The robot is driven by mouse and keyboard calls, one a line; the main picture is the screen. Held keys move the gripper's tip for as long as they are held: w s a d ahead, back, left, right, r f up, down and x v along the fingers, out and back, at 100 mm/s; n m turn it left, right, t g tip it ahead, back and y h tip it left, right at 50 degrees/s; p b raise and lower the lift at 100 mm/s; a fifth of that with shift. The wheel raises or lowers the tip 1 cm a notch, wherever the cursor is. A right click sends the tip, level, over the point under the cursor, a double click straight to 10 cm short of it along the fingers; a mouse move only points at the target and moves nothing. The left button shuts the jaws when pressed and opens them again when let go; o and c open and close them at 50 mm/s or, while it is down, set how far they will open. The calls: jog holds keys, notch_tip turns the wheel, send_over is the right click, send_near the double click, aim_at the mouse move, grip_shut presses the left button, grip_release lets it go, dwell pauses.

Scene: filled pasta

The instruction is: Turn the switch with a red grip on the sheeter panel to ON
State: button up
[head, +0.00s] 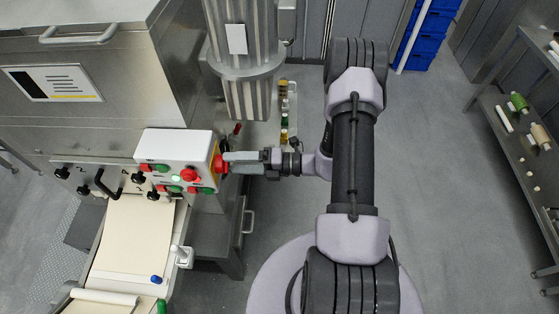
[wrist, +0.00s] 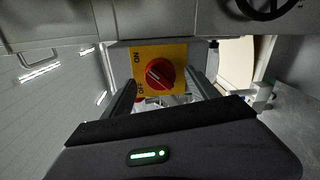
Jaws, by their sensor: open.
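The switch has a round red grip (wrist: 160,74) on a yellow plate with lettering at its left, ON at the upper left and what looks like OFF below it. A pale mark on the grip slants at its left; I cannot tell which word it points to. In the head view the red grip (head: 219,164) sticks out from the right side of the white sheeter panel (head: 176,148). My gripper (head: 232,162) is open and points left at the grip. In the wrist view its fingers (wrist: 160,92) stand left and right of the grip; contact is not clear.
The panel front carries several red and green buttons (head: 178,178). A ribbed metal column (head: 240,45) stands close behind my gripper. Open floor (head: 455,215) lies to the right.

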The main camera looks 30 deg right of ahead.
jog(key=v, duration=1.6)
jog(key=shift+w+a+r, duration=0.1)
jog(key=shift+a, duration=0.05)
jog(key=s+a+r+m+g+h+b, duration=0.1)
jog(key=s+a+m+h+b, duration=0.2)
jog(key=a+m+b, duration=0.3)
jog(key=s+a+r+m+g+h+b, duration=0.1)
jog(key=a+m+h+b, duration=0.4)
jog(key=m, duration=1.2)
jog(key=s+a+r+m+g+h+b, duration=0.1)
jog(key=s+a+m+g+h+b, duration=0.1)
jog(key=s+a+m+h+b, duration=0.2)
jog(key=a+m+b, duration=0.3)
jog(key=m+b, duration=0.2)
jog(key=m, duration=0.3)
jog(key=shift+s+a+r, duration=0.2)
jog(key=shift+s+r, duration=0.15)
jog(key=shift+s, duration=0.05)
